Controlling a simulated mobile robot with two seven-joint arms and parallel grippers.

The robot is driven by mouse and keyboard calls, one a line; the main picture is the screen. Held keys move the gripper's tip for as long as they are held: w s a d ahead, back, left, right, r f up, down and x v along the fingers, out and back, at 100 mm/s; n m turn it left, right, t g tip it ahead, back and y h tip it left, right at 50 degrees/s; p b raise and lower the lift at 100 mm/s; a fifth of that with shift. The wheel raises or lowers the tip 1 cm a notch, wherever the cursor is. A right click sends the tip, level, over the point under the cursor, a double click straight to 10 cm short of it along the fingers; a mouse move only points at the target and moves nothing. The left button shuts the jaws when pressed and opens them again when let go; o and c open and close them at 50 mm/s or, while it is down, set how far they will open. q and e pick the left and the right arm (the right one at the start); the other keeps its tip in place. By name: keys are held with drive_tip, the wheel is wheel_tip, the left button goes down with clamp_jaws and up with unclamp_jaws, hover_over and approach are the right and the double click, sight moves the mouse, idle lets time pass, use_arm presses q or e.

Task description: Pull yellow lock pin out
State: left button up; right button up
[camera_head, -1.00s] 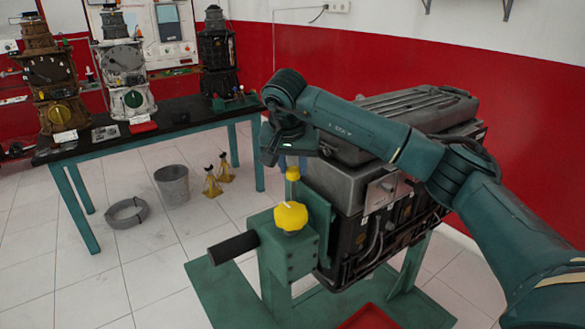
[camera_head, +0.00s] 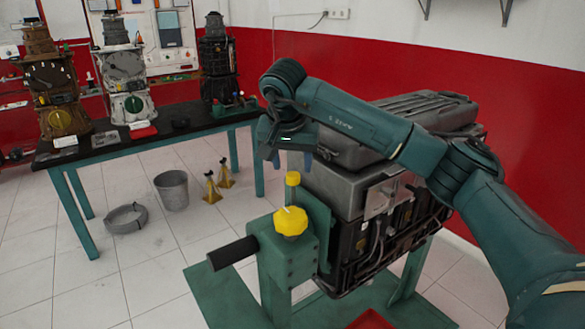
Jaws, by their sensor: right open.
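Two yellow parts sit on the green engine stand (camera_head: 290,252). A yellow lobed knob (camera_head: 290,221) is on the front of its block. A small yellow upright cylinder (camera_head: 292,179) stands just behind it, beside the green plate. I cannot tell for sure which one is the lock pin. My right gripper (camera_head: 291,161) points down just above the small cylinder. Its fingers are apart, one to each side, and empty. The cylinder is not gripped. My left gripper is not in view.
A grey engine block (camera_head: 375,185) is mounted on the stand, close to my right arm. A black handle (camera_head: 232,252) sticks out left. A table (camera_head: 150,140) with engine models stands behind. A bucket (camera_head: 172,190) and yellow jack stands (camera_head: 212,188) are on the floor.

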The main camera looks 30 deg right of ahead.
drive_tip(key=b+v, duration=0.1)
drive_tip(key=v, duration=1)
